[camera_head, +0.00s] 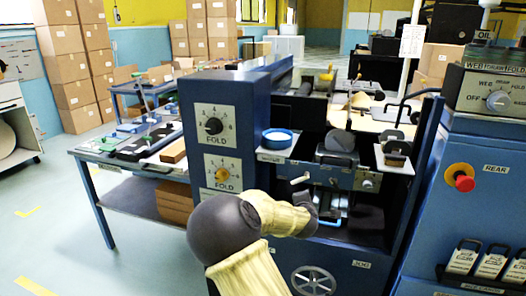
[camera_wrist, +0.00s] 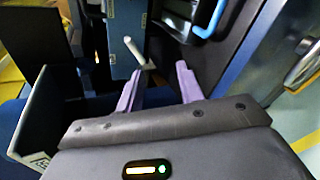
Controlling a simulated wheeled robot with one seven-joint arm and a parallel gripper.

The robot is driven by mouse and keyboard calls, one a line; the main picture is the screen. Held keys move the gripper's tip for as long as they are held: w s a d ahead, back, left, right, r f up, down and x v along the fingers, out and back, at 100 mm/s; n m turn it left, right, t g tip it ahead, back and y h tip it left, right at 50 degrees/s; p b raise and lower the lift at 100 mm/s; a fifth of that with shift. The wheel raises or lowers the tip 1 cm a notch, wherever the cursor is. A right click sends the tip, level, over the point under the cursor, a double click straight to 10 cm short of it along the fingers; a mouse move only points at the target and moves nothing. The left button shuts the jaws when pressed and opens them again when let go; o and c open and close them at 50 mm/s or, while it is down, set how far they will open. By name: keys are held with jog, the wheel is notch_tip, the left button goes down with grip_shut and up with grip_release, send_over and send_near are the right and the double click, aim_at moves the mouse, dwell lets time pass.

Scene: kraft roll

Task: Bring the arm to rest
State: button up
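My arm reaches across the front of the blue machine (camera_head: 230,125) in the head view, its dark elbow bent low in front. The wrist end is by the recess under the machine's small shelves, where my fingers are hard to make out. In the wrist view my gripper (camera_wrist: 160,82) shows two purple fingers standing apart with nothing held between them. A white rod handle (camera_wrist: 138,54) lies just beyond the fingertips, apart from them as far as I can tell. A white handle also shows in the head view (camera_head: 300,180).
A blue tape ring (camera_head: 278,137) sits on a small left shelf. A handwheel (camera_head: 314,281) is below. A blue cabinet with a red stop button (camera_head: 463,179) stands close at right. A work table (camera_head: 130,180) is at left. Open floor lies at far left.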

jog(key=s+d+f+m+g+y, duration=0.1)
jog(key=s+f+m+g, duration=0.2)
jog(key=s+m, duration=0.25)
jog(key=s+d+f+m+g, duration=0.2)
jog(key=s+f+m, duration=0.1)
jog(key=s+m, duration=0.3)
jog(key=s+a+r+m+g+y, duration=0.1)
jog(key=s+a+m+g+y, duration=0.2)
jog(key=s, duration=0.8)
jog(key=s+a+r+m+g, duration=0.15)
jog(key=s+a+m, duration=0.3)
jog(key=s, duration=0.55)
jog(key=w+p+v, duration=0.2)
jog(key=p+v, duration=0.9)
jog(key=w+r+p+v, duration=0.1)
jog(key=w+p+v, duration=0.2)
jog(key=p+v, duration=0.8)
jog(key=shift+r+n+p, duration=0.2)
jog(key=shift+n+p, duration=0.1)
jog(key=shift+p, duration=0.5)
